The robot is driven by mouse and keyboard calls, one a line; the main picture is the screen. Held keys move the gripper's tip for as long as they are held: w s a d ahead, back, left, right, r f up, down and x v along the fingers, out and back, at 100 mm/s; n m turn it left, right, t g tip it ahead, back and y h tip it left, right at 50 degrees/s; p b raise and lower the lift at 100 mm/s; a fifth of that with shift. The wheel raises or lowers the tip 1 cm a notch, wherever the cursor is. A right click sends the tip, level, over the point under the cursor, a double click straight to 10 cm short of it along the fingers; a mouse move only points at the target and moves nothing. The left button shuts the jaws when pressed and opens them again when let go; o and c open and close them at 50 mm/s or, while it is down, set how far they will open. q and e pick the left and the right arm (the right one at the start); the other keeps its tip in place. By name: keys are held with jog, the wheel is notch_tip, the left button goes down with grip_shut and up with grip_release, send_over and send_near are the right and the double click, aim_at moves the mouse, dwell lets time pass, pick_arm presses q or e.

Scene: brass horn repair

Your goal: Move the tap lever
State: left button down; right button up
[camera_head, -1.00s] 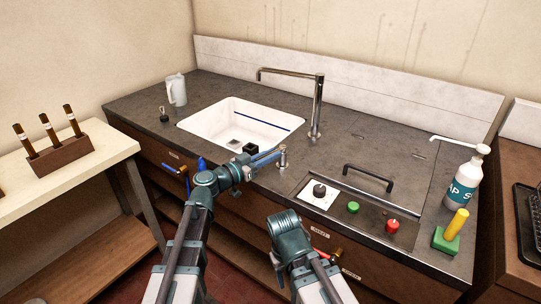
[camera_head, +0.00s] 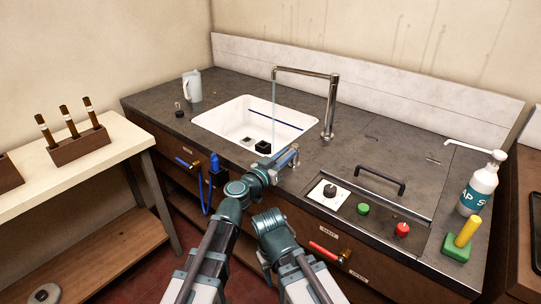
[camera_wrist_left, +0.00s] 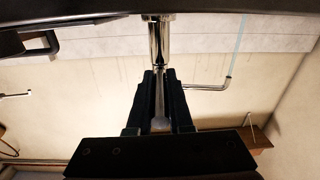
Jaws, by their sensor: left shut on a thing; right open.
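The tap lever (camera_head: 296,150) is a small metal post on the counter's front edge by the sink. My left gripper (camera_head: 284,158) is shut on it. In the left wrist view, the dark fingers (camera_wrist_left: 160,105) close around the thin metal shaft (camera_wrist_left: 160,55). The curved chrome spout (camera_head: 310,73) stands behind, and a thin stream of water (camera_head: 274,105) falls from it toward the white sink (camera_head: 250,118). My right gripper (camera_head: 266,266) is low in front of the cabinet, mostly hidden by its own wrist, open and apart from everything I can see.
A panel with a black knob (camera_head: 330,191), green button (camera_head: 363,209) and red button (camera_head: 402,230) lies right of my left gripper. A red-handled valve (camera_head: 325,250) and a blue-handled valve (camera_head: 186,163) stick out of the cabinet front. A soap bottle (camera_head: 479,187) stands at right.

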pick_arm(q)
jog(key=shift+s+d, duration=0.1)
jog(key=shift+d, duration=0.1)
jog(key=shift+n+t+y, duration=0.5)
jog(key=shift+t+y, duration=0.1)
jog(key=shift+y, duration=0.1)
jog(key=c, duration=0.8)
grip_release()
jog(key=shift+s, duration=0.15)
